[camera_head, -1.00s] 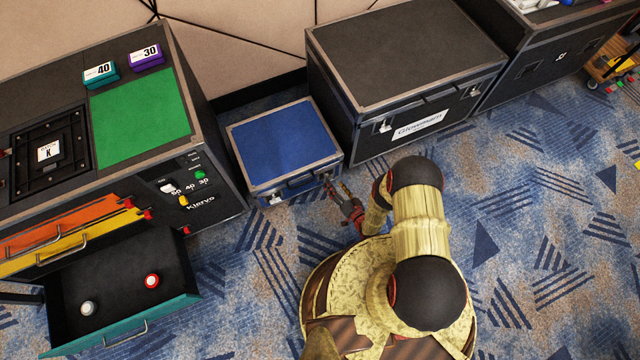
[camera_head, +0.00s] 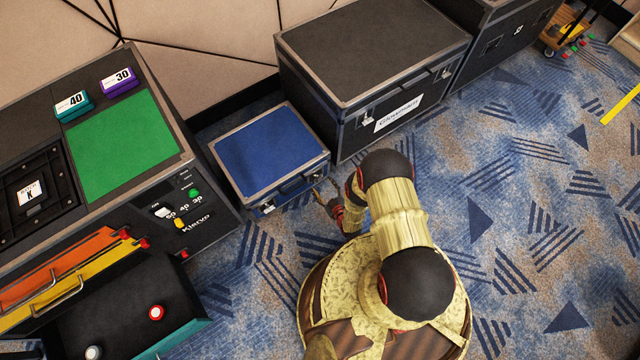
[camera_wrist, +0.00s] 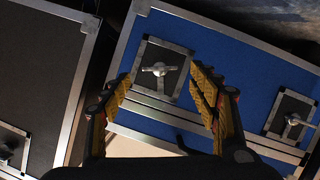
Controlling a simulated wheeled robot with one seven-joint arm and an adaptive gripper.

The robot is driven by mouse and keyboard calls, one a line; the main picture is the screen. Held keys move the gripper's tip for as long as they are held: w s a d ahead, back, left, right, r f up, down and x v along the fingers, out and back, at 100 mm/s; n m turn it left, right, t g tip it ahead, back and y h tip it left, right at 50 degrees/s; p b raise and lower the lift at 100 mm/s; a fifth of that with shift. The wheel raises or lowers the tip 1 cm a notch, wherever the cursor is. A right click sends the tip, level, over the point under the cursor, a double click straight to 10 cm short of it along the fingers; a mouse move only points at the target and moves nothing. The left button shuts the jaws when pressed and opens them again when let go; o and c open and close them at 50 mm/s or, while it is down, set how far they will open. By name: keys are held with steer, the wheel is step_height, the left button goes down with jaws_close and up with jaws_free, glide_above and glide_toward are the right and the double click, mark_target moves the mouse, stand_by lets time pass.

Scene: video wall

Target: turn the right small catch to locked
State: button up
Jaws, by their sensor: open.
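The small blue case (camera_head: 270,150) stands on the carpet between a console and a big black case. Its front has two small catches on square plates. In the wrist view the catch (camera_wrist: 160,69) nearer the black case, the right one in the head view, has a silver wing lying roughly across the picture. The other catch (camera_wrist: 291,119) is at the right edge of the wrist view. My gripper (camera_head: 324,195) is in front of the case's right end. In the wrist view its open fingers (camera_wrist: 163,88) flank the nearer catch, apparently without touching it.
The big black case (camera_head: 375,50) stands close on the right; its side with catches also shows at left in the wrist view. The console (camera_head: 205,225) is on the left, with an open teal drawer (camera_head: 180,335) jutting out.

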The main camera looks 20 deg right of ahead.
mark_target(319, 180)
steer(key=shift+b+x, duration=0.55)
steer(key=shift+x, duration=1.35)
steer(key=shift+c, duration=0.4)
steer(key=c, duration=1.1)
steer(key=shift+d+m+g+y, duration=0.15)
steer(key=shift+m+g+y, duration=0.25)
steer(key=shift+m+y, duration=0.9)
steer(key=shift+m+h, duration=0.3)
steer(key=o, duration=1.1)
steer(key=shift+r, duration=0.1)
steer(key=shift+o, duration=0.4)
